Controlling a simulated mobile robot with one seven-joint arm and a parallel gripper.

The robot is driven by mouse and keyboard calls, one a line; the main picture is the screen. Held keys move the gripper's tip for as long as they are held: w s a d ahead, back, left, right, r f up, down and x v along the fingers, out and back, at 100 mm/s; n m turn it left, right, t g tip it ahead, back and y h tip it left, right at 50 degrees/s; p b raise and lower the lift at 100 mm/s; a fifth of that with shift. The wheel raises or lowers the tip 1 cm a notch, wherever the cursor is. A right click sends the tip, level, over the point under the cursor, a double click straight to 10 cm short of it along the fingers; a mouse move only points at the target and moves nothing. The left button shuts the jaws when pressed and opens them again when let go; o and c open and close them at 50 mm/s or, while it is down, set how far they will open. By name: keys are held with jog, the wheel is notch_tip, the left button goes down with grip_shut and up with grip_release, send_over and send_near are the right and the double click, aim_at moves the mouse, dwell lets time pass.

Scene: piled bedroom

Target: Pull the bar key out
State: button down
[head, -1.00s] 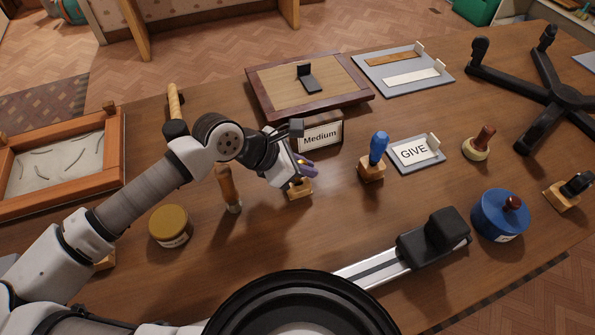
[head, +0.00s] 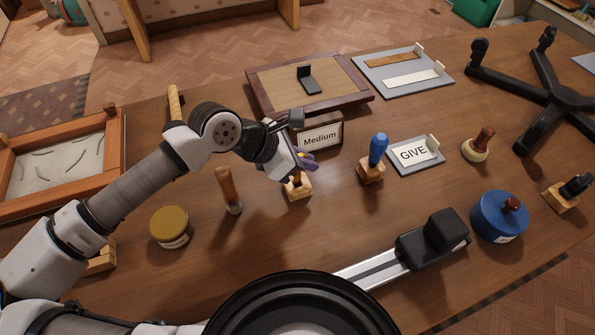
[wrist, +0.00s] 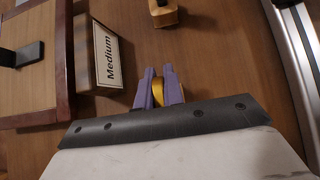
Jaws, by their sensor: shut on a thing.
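My gripper (head: 306,161) is shut on a yellow-gold piece, which I take to be the bar key (wrist: 157,93). In the wrist view, it sits between the two purple fingers, which hide much of it. In the head view, the gripper is just above a small wooden block (head: 298,192), beside the "Medium" sign (head: 320,138). A short brown part shows between gripper and block. I cannot tell whether the key's lower end is still inside the block.
A blue-handled piece (head: 378,150) in a wooden block stands to the right, before the "GIVE" card (head: 413,153). A wooden-handled tool (head: 228,190) and a yellow-lidded jar (head: 171,227) stand left. A framed board (head: 310,87) lies behind. Bare table lies in front of the block.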

jog(key=shift+r+p, duration=1)
jog(key=shift+r, duration=2.2)
